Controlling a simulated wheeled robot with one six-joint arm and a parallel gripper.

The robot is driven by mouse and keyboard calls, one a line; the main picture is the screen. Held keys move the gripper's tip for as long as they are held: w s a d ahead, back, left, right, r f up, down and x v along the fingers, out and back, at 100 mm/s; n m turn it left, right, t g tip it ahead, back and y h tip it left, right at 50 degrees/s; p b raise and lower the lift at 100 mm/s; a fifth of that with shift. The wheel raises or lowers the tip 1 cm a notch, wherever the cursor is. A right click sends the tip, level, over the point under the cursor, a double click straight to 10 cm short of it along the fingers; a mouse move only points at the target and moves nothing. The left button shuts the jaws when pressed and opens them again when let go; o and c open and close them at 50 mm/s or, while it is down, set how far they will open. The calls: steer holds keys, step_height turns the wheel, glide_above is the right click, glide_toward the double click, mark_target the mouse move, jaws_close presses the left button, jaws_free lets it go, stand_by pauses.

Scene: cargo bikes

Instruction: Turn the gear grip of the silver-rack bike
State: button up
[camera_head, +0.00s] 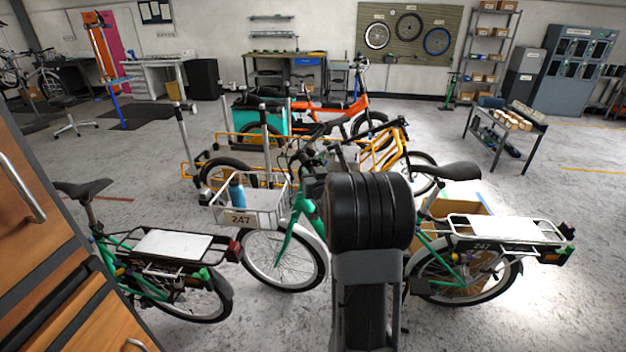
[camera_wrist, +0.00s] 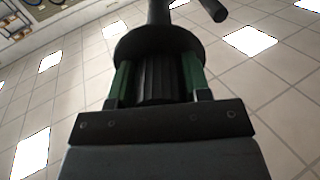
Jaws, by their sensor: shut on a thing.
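The silver-rack bike is green, with a pale rear rack (camera_head: 500,228) marked 247 and a front basket (camera_head: 250,218) marked 247. My own arm hides the middle of this bike and much of its handlebar in the head view. In the wrist view, my gripper (camera_wrist: 158,70) has its two green fingers on either side of the black ribbed gear grip (camera_wrist: 157,88) and is shut on it. A wide dark round flange and a bar show beyond the grip. My gripper is hidden behind my arm in the head view.
An orange cargo bike (camera_head: 325,112) and a yellow-framed bike (camera_head: 385,160) stand behind. A wooden cabinet (camera_head: 35,220) is close at the left. A blue bottle (camera_head: 237,194) is in the basket.

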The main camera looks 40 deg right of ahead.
steer(key=n+b, duration=0.3)
steer(key=b, duration=0.2)
steer(key=shift+f+n, duration=0.35)
steer(key=shift+n, duration=0.05)
steer(key=n+b, duration=0.4)
steer(key=b, duration=0.1)
steer(key=shift+r+n+y, duration=0.1)
steer(key=shift+n+y, duration=0.2)
steer(key=shift+n, duration=0.1)
steer(key=n+b, duration=0.3)
steer(key=n, duration=0.1)
steer(key=shift+r+b, duration=0.1)
steer(key=shift+b, duration=0.2)
steer(key=shift+a+n+b, duration=0.1)
steer(key=shift+n+b, duration=0.75)
steer(key=shift+n, duration=1.25)
steer(key=shift+r, duration=0.1)
steer(key=o, duration=0.9)
steer(key=p+v, duration=0.1)
steer(key=v, duration=1.2)
steer(key=shift+s+r, duration=0.1)
steer(key=shift+s, duration=0.35)
